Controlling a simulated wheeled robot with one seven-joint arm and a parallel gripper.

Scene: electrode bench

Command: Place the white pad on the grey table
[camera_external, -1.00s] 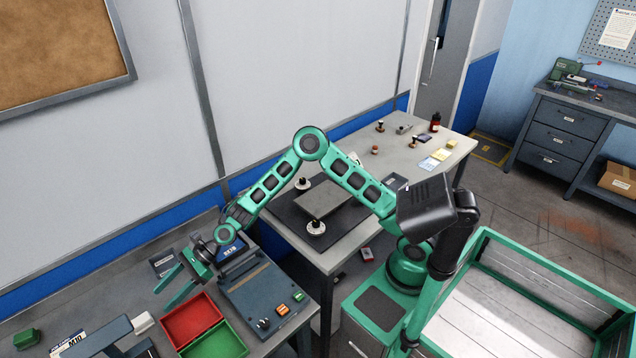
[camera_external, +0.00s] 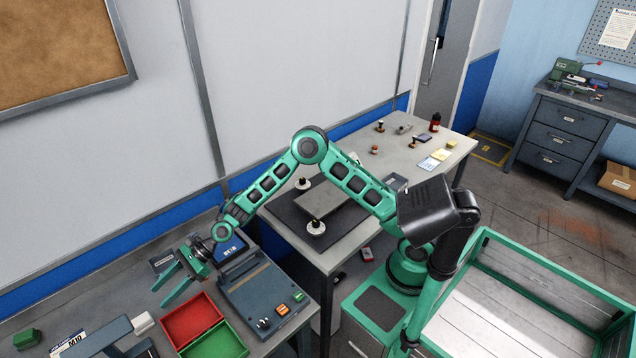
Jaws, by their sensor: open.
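My gripper (camera_external: 159,297) is open with nothing between its fingers. It hangs over the left bench, left of the blue-grey device and above the red tray. A small white block (camera_external: 143,323) lies on that bench, below and left of the fingertips and apart from them; it may be the white pad, but I cannot be sure. A flat grey plate (camera_external: 326,199), possibly the grey table, sits on a dark mat (camera_external: 285,222) on the middle bench. Two round white pieces with dark tops, one behind (camera_external: 303,184) and one in front (camera_external: 316,229), flank it.
Red (camera_external: 192,319) and green (camera_external: 222,343) trays lie below the gripper, beside the blue-grey device (camera_external: 262,289). A dark bracket-like fixture (camera_external: 110,338) stands at lower left. Small items crowd the middle bench's far end. A gap separates the two benches.

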